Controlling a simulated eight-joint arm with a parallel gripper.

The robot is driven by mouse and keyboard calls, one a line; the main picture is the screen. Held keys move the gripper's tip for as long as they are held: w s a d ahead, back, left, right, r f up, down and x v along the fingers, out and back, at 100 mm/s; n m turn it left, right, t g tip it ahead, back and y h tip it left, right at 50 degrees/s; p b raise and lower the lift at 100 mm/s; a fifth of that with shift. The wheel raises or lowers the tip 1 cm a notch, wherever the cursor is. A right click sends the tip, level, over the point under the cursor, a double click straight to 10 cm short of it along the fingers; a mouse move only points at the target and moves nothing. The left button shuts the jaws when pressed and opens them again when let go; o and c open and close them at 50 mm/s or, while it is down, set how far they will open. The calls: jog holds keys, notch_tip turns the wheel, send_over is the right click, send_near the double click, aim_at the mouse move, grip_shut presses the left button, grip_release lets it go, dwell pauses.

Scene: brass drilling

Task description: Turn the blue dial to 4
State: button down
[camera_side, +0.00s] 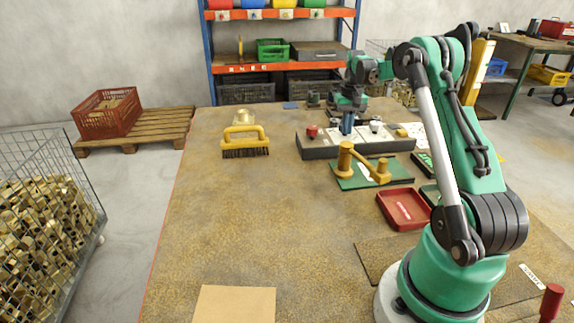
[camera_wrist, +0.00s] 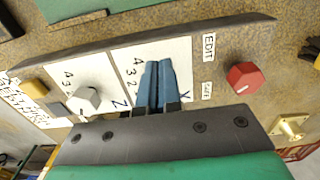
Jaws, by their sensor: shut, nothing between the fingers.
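The dial panel is a dark box (camera_side: 320,151) with white plates, below my gripper in the side view. My gripper (camera_side: 347,130) points straight down over its middle. In the wrist view, my gripper's blue fingers (camera_wrist: 158,85) are together over the middle plate (camera_wrist: 184,54), which shows a Y and the numbers 4, 3 and 2. I cannot make out a blue dial apart from the fingers; they cover the plate's centre. I cannot tell whether the fingertips touch anything there.
On the panel, a red knob (camera_wrist: 243,77) sits by EDIT and SAFE, and a grey-white knob (camera_wrist: 85,100) sits on the Z plate. A yellow-handled brush (camera_side: 245,142), a yellow-handled part on a green base (camera_side: 345,183) and a red tray (camera_side: 404,208) are nearby. The table's left middle is clear.

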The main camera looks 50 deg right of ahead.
jog(key=shift+r, duration=2.9)
jog(key=shift+s, duration=0.1)
jog(key=shift+s+d+f, duration=0.1)
jog(key=shift+d+f, duration=0.05)
jog(key=shift+f, duration=0.85)
jog(key=shift+s+d+f, duration=0.1)
jog(key=shift+s+f, duration=0.05)
jog(key=shift+f, duration=0.85)
jog(key=shift+s+d+f, duration=0.1)
jog(key=shift+d+f, duration=0.05)
jog(key=shift+f, duration=0.85)
jog(key=shift+w+d, duration=0.2)
jog(key=shift+w, duration=0.05)
